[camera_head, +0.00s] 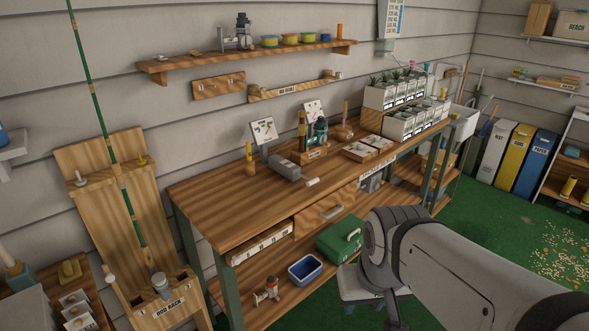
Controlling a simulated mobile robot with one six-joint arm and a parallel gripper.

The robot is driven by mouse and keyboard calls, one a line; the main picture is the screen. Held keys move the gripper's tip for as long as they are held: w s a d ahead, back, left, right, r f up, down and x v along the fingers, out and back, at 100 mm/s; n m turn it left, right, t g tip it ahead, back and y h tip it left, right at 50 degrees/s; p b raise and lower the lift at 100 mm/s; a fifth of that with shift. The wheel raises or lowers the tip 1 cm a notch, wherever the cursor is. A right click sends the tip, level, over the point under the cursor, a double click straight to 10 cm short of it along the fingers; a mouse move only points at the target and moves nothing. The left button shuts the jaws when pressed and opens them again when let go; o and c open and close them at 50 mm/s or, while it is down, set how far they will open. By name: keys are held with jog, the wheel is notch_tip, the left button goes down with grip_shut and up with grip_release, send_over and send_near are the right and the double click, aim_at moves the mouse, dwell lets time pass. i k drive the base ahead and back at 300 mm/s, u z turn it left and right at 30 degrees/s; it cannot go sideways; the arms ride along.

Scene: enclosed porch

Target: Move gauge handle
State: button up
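No part in view is plainly labelled as a gauge. A grey device (285,166) lies on the wooden workbench (222,213), left of its middle. A small pale cylinder (312,182) lies at its right, near the front edge; it may be the gauge handle, but I cannot tell whether it is joined to the device. My arm reaches in from the lower right, in front of the bench. My gripper is not visible.
A green case (340,237) and a blue tub (305,270) sit on the lower shelf. Planter boxes (404,122) fill the bench's right end. A rod rack (128,225) stands at left. The bench's left front top is clear. Spilled bits (552,262) lie on the green floor.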

aim_at(311, 182)
jog(key=z, duration=0.05)
jog(key=i, duration=1)
jog(key=u, duration=0.1)
